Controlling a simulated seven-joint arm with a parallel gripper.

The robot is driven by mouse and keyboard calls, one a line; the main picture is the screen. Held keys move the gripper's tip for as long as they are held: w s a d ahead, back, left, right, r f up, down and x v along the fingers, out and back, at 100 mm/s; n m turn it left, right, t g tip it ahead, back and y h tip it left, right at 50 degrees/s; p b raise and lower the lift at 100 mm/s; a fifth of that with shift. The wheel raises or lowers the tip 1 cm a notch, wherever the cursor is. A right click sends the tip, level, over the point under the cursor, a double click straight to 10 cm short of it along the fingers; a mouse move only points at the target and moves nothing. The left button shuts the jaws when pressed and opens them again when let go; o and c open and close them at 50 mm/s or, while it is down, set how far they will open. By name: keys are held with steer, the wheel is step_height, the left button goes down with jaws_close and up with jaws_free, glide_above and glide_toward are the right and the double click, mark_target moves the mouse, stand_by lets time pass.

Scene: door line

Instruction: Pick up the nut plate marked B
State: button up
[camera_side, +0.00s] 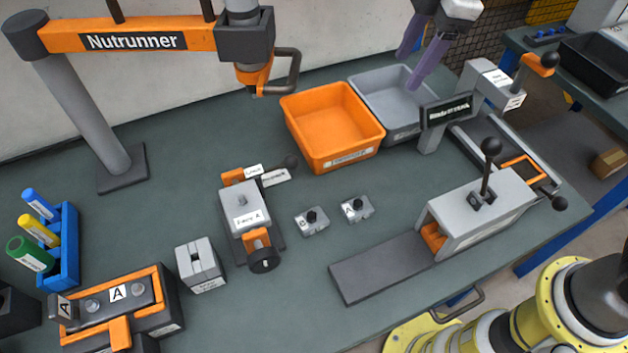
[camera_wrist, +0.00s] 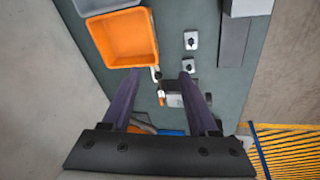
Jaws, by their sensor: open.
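Two small grey nut plates with black knobs lie side by side on the green bench in the side view. The right plate (camera_side: 357,209) carries a label that looks like A. The left plate (camera_side: 313,221) has a small label I cannot read surely; it may be B. In the wrist view the left plate is the lower one (camera_wrist: 188,66) and the right plate the upper one (camera_wrist: 190,40). My gripper (camera_side: 410,70) is open and empty, high above the back of the bench near the grey bin. Its purple fingers also show in the wrist view (camera_wrist: 159,74).
An orange bin (camera_side: 331,125) and a grey bin (camera_side: 390,97) stand behind the plates. A clamp fixture (camera_side: 245,212) stands left of them, and a lever press (camera_side: 483,205) with a dark slab (camera_side: 385,268) right. The Nutrunner arm (camera_side: 135,38) overhangs the back left.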

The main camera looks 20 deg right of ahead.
steer(key=w+a+f+n+g, duration=0.1)
steer(key=w+a+f+n, duration=0.1)
steer(key=a+f, duration=0.6)
steer(key=n+g+h, duration=0.1)
steer(key=n+g, duration=0.1)
glide_above(311, 215)
steer(key=f, duration=1)
steer(key=s+f, duration=0.1)
steer(key=f, duration=0.4)
steer(key=shift+w+f, duration=0.25)
steer(key=shift+f, duration=1.15)
steer(key=shift+w+f, duration=0.2)
steer(key=shift+f, duration=1.15)
jaws_close()
